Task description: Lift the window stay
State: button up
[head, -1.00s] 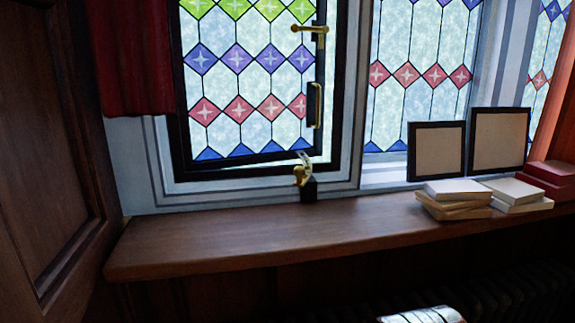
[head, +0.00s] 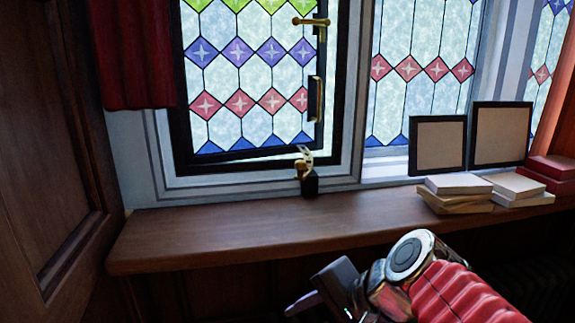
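The window stay (head: 302,168) is a small brass piece with a pale curved part on top. It sits at a small black block (head: 310,185) at the foot of the leaded window, by the back of the wooden sill. My gripper (head: 300,305) is at the bottom of the head view, below and in front of the sill's front edge, well apart from the stay. Its dark body and a pale finger show at the end of my red-sleeved arm. Whether its fingers are open or shut is not clear.
The wooden sill (head: 220,235) is clear on its left and middle. Stacked books (head: 458,185) and two dark-framed panels (head: 437,145) stand at the right. A brass handle (head: 310,22) is higher on the window frame. A red curtain (head: 130,55) and dark wood panel (head: 45,150) are left.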

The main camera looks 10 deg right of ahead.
jog(key=w+d+r+m+t+y, duration=0.2)
jog(key=w+d+r+m+t, duration=0.2)
jog(key=w+r+m, duration=0.4)
jog(key=w+d+r+m+t+y, duration=0.3)
jog(key=w+d+r+m+t, duration=0.1)
jog(key=w+r+m, duration=0.5)
notch_tip(320, 180, up, 2)
jog(key=shift+d+m+t, duration=0.4)
jog(key=shift+d+m, duration=0.1)
jog(key=shift+m, duration=0.2)
jog(key=shift+w, duration=0.15)
